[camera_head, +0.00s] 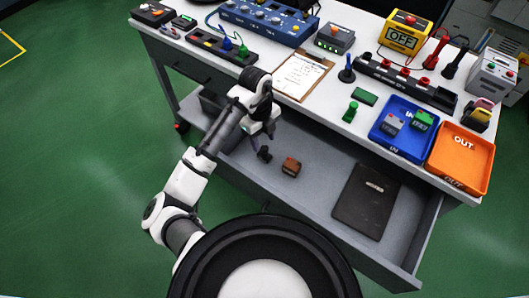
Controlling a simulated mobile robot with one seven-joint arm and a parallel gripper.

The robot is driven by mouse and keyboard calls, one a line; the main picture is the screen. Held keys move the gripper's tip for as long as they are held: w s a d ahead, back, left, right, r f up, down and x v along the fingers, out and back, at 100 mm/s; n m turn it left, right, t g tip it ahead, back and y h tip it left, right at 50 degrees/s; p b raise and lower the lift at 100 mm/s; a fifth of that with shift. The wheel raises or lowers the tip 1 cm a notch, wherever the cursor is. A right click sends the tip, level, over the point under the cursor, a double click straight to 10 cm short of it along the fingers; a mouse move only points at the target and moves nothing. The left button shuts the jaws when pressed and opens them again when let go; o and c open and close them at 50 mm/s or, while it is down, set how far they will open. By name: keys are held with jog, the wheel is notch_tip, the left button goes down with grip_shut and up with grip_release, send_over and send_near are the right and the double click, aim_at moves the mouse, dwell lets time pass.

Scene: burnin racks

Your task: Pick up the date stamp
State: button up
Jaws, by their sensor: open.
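A small black object with a knob-like top (265,154) stands in the open drawer (320,190); it looks like the date stamp, but it is too small to be sure. A small reddish-brown block (291,166) sits to its right in the drawer. My gripper (263,132) hangs at the table's front edge, over the back left of the drawer. It is open and appears empty, just above and apart from the black object. Its fingers are small and partly hidden by the wrist. A green stamp-like piece (351,111) and a dark blue knobbed piece (347,71) stand on the tabletop.
A dark flat book (367,201) lies in the drawer's right part. On the table are a clipboard (302,76), a blue IN tray (376,137) with small items, an empty orange OUT tray (462,160), and several instruments. The drawer's middle is clear.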

jog(key=f, duration=0.1)
jog(key=f+p, duration=0.1)
jog(key=f, duration=0.3)
jog(key=shift+s+d+p, duration=0.2)
jog(key=shift+s+p, duration=0.1)
jog(key=shift+p, duration=0.1)
grip_shut()
jog(key=shift+r, duration=0.1)
notch_tip(320, 180, up, 20)
jog(key=b, duration=0.1)
jog(key=shift+b, duration=0.3)
